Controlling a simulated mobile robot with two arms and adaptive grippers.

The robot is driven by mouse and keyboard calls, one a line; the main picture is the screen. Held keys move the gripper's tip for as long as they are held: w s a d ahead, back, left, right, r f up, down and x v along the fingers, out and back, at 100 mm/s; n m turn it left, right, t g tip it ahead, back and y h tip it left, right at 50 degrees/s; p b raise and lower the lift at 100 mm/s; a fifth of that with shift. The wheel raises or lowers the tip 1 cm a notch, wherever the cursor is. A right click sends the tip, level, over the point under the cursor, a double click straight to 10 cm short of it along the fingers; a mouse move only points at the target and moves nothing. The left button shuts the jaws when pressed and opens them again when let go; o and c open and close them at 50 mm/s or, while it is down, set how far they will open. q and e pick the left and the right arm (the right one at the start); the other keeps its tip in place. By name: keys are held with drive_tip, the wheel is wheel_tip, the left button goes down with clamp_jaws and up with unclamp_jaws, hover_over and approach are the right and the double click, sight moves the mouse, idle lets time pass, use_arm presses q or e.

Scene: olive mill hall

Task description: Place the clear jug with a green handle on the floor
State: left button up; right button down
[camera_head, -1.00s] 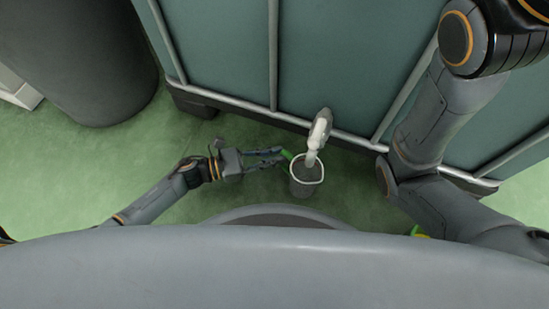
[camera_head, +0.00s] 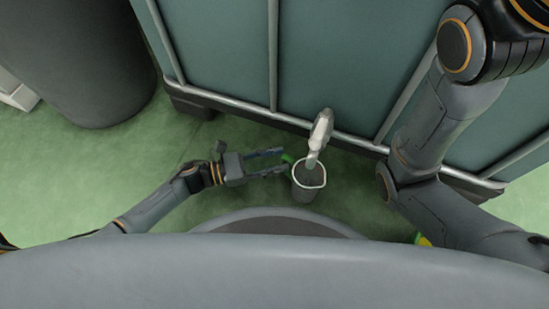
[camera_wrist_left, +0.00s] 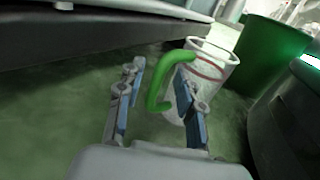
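The clear jug (camera_head: 308,188) is upright below the white tap, its mouth facing up in the head view. Its green handle (camera_head: 287,158) points left toward my left gripper (camera_head: 282,161). In the left wrist view, the jug (camera_wrist_left: 217,72) shows a red line near its rim. My left gripper is open, with its fingers spread. The handle (camera_wrist_left: 158,92) shows between and beyond the fingertips, and the right finger covers part of the jug. The jug looks at floor level, but its base contact is not clear. My right gripper is out of view.
A tap (camera_head: 320,135) on the large caged tank (camera_head: 330,60) hangs over the jug. A dark round bin (camera_head: 75,60) stands at upper left. A green bin (camera_wrist_left: 268,55) is behind the jug in the wrist view. Green floor (camera_head: 90,165) is clear at left.

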use_arm(q)
drive_tip(key=p+v, duration=0.4)
drive_tip(key=v, duration=0.8)
drive_tip(key=shift+r+p, duration=0.2)
drive_tip(key=shift+p, duration=0.15)
